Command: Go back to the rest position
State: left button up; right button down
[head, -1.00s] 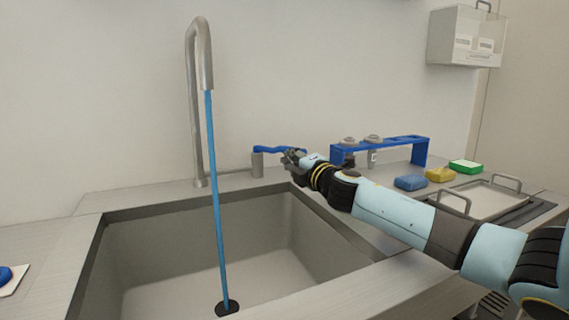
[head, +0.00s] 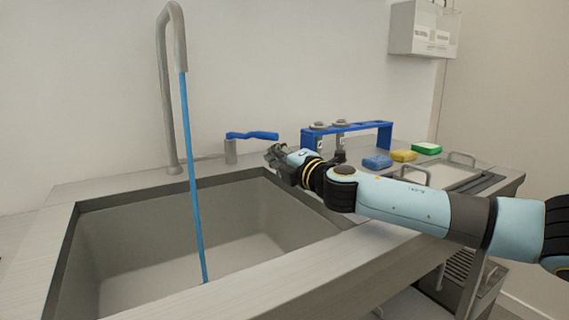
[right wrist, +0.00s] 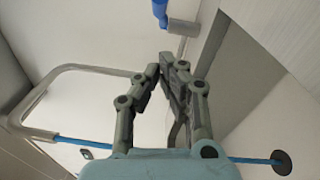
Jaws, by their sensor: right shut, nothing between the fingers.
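My right gripper (head: 272,153) is shut and empty, above the back right rim of the sink. It also shows in the right wrist view (right wrist: 166,64), with its fingers together. It is apart from the blue tap lever (head: 252,135), which is just behind and to the left of it. The lever's blue end shows at the top of the right wrist view (right wrist: 160,10). My right arm reaches in from the right. My left gripper is not in view.
The faucet (head: 168,90) runs a blue stream (head: 192,180) into the sink (head: 180,235). A blue rack (head: 350,128) stands behind my arm. Blue (head: 377,161), yellow (head: 403,156) and green (head: 426,148) sponges lie by a tray (head: 462,172). A box (head: 424,30) hangs on the wall.

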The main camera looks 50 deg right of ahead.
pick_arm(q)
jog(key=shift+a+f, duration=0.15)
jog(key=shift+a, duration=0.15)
pick_arm(e)
jog(key=v, duration=0.2)
jog(key=shift+s+d, duration=0.2)
jog(key=shift+s, duration=0.2)
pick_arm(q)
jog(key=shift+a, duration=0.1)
